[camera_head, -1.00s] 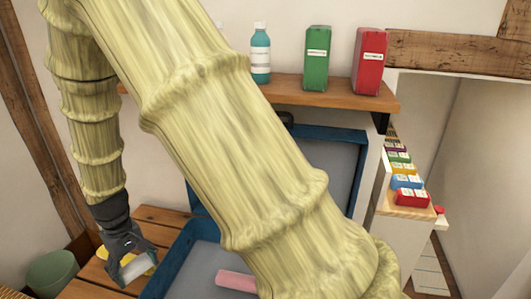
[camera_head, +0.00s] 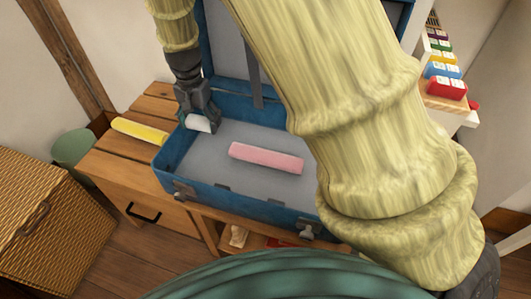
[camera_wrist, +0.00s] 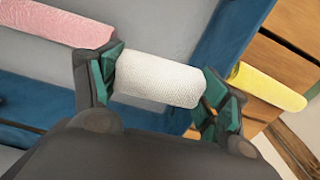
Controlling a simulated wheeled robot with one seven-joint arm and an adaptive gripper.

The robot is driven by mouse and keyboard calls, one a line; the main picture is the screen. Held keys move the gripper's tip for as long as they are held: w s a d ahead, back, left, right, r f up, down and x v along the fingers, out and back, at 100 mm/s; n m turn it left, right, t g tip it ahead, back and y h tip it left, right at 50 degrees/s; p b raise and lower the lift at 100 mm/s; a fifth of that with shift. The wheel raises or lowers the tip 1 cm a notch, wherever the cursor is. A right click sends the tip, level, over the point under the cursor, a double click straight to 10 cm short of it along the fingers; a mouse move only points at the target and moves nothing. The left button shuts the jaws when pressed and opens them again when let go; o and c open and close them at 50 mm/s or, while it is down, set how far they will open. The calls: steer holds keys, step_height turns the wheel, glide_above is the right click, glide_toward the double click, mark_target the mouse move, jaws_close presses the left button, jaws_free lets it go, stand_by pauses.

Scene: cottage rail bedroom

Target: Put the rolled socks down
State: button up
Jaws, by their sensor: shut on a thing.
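My gripper (camera_head: 200,112) is shut on a white rolled bundle, the rolled socks (camera_head: 197,123). They are at the left end of the open blue suitcase (camera_head: 250,201), inside its rim. In the wrist view the white roll (camera_wrist: 160,79) lies crosswise between the two green-padded fingers (camera_wrist: 162,85), with the grey suitcase floor behind it. I cannot tell whether the roll touches the floor. A pink roll (camera_head: 266,158) lies on the suitcase floor to the right of my gripper.
A yellow roll (camera_head: 140,131) lies on the slatted wooden bench (camera_head: 118,155) left of the suitcase. A wicker basket (camera_head: 45,220) and a green bin (camera_head: 72,147) stand at the left. Small coloured boxes (camera_head: 445,88) line a shelf at the right. The suitcase's middle front floor is clear.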

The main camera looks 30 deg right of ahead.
mark_target(208, 152)
steer(key=shift+w+f+m, duration=0.1)
steer(key=shift+f+m, duration=0.2)
steer(key=shift+f, duration=0.2)
step_height(208, 152, down, 10)
steer(key=b, duration=0.3)
steer(key=shift+d+r, duration=0.1)
steer(key=shift+r, duration=0.25)
steer(key=o, duration=0.7)
step_height(208, 152, up, 12)
steer(key=p, duration=0.3)
steer(key=shift+p, duration=0.3)
